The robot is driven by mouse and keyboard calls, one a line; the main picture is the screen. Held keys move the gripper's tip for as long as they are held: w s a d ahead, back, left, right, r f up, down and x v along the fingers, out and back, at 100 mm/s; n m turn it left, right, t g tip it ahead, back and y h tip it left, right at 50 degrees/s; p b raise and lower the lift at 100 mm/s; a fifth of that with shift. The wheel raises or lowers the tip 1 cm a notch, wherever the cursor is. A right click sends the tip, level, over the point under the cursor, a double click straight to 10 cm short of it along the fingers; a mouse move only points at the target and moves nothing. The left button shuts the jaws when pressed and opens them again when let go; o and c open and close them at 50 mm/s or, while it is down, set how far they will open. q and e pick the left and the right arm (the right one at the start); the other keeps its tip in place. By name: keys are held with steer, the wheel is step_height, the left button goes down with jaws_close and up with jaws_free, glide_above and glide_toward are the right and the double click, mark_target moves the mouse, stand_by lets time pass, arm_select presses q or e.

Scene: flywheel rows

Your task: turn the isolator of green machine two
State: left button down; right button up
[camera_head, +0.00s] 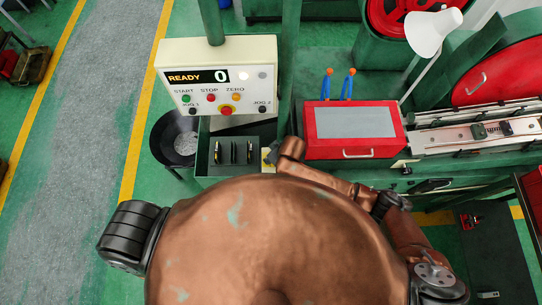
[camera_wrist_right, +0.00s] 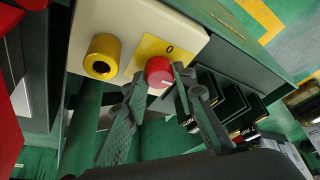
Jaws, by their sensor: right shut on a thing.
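In the right wrist view the isolator is a red round knob (camera_wrist_right: 159,71) on a yellow plate (camera_wrist_right: 149,47) marked 0, fixed to a cream panel. A pale mark shows on the knob's face. My right gripper (camera_wrist_right: 160,82) is shut on the red knob, one dark finger at each side of it. In the head view a small yellow patch of the plate (camera_head: 268,158) shows beside my copper right arm. The knob and the right gripper are hidden there. My left gripper is not in view.
A yellow ring (camera_wrist_right: 102,57) sits left of the knob. In the head view a control box (camera_head: 219,76) reads READY 0. A red lidded box (camera_head: 354,131) stands to the right, and a black bin (camera_head: 170,138) to the left. A grey walkway (camera_head: 85,90) lies clear at left.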

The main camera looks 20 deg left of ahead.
steer(key=o, duration=1.1)
steer(key=shift+o, duration=0.2)
steer(key=v, duration=1.2)
steer(key=shift+s, duration=0.1)
